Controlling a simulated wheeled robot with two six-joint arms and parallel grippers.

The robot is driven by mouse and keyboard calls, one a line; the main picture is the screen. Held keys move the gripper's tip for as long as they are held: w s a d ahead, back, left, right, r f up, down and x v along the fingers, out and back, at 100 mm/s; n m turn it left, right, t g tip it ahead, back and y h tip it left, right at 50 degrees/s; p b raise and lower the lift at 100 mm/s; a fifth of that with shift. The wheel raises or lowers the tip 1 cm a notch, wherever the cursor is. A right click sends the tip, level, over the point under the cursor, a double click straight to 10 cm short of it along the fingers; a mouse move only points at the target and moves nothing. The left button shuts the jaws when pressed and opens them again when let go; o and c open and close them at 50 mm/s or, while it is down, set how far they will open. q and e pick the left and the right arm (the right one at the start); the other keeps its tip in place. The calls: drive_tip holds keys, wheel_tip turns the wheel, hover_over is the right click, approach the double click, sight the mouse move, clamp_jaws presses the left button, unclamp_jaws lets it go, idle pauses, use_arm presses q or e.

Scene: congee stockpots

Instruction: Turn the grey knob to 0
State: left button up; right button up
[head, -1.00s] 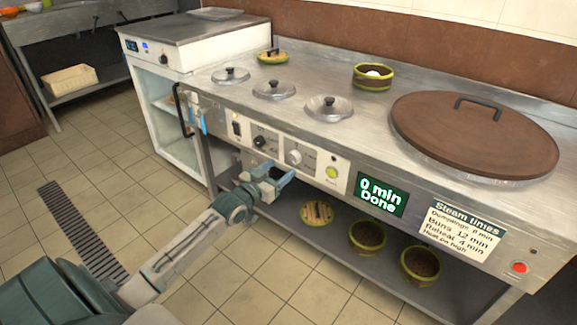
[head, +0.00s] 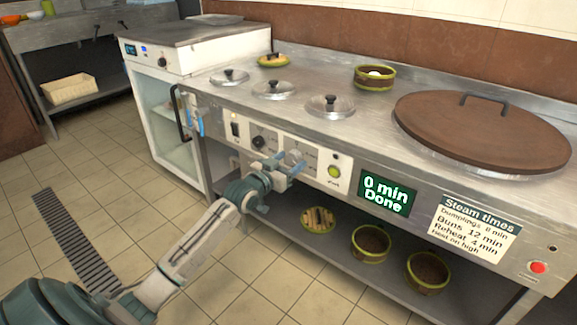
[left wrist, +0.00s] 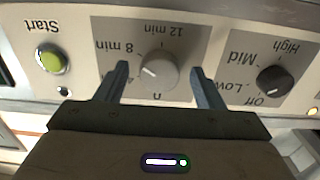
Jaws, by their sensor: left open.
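The grey knob (left wrist: 157,72) is on the light control panel, with labels 12 min and 8 min around it, upside down in the left wrist view. Its white mark points left, toward 8 min. A label below it is partly hidden. My left gripper (left wrist: 161,76) is open, with one finger on each side of the knob and a gap showing on both sides. In the head view my left gripper (head: 287,170) is at the panel front and partly covers the grey knob (head: 294,156). My right gripper is not in view.
A black knob (left wrist: 272,80) marked Off, Low, Mid and High sits beside the grey one. A green Start button (left wrist: 50,60) is on the other side. A green display (head: 386,194) reads 0 min Done. Bowls stand on the shelf below the counter.

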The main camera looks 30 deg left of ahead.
use_arm(q)
drive_tip(key=c, duration=1)
drive_tip(key=shift+o, duration=0.2)
